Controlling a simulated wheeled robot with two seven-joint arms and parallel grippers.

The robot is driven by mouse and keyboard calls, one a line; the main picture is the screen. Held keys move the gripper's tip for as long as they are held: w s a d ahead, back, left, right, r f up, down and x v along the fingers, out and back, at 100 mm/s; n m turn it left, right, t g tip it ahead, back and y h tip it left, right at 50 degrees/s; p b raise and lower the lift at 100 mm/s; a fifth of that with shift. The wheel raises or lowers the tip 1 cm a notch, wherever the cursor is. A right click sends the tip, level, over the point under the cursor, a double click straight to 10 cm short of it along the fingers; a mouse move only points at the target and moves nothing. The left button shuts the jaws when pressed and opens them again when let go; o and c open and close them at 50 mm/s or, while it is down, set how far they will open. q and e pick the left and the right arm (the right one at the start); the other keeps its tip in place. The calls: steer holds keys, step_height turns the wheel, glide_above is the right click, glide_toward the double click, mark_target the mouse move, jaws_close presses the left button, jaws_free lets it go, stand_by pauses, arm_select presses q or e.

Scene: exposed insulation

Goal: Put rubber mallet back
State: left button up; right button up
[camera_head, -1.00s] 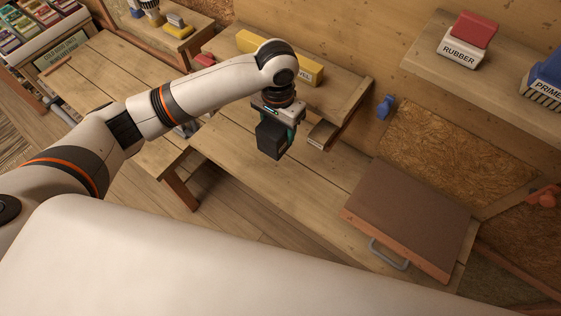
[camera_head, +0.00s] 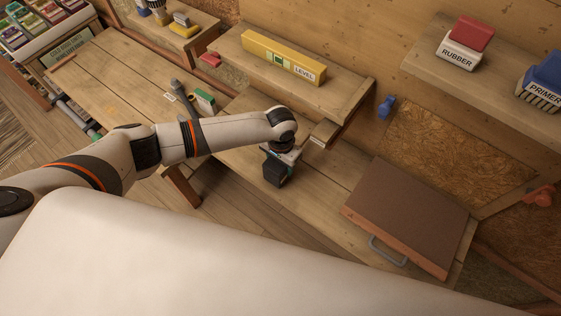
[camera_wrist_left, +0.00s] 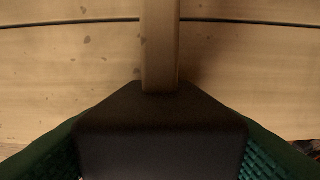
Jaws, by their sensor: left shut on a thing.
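The rubber mallet has a black head (camera_head: 275,174) and a pale wooden handle (camera_wrist_left: 160,45). My left gripper (camera_head: 283,157) is shut on the black head and holds it low over the wooden workbench (camera_head: 320,183). In the left wrist view, the head (camera_wrist_left: 160,130) sits between the green finger pads, and the handle runs from it toward the top edge. The handle is hard to make out in the head view. I cannot tell whether the mallet touches the bench. My right gripper is not in view.
A brown-topped case (camera_head: 410,212) with a grey handle lies to the right on the bench. A shelf holds a yellow level (camera_head: 282,59). Blue (camera_head: 386,107) and red (camera_head: 540,195) wall hooks are behind. A wooden ledge (camera_head: 325,132) juts near my gripper. The left bench is partly clear.

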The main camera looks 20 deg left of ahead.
arm_select(q)
steer(key=shift+w+f, duration=0.1)
steer(key=shift+f, duration=0.15)
steer(key=o, duration=0.9)
steer(key=shift+f, duration=0.1)
step_height(320, 180, up, 12)
steer(key=shift+r+b, duration=0.1)
steer(key=shift+b, duration=0.4)
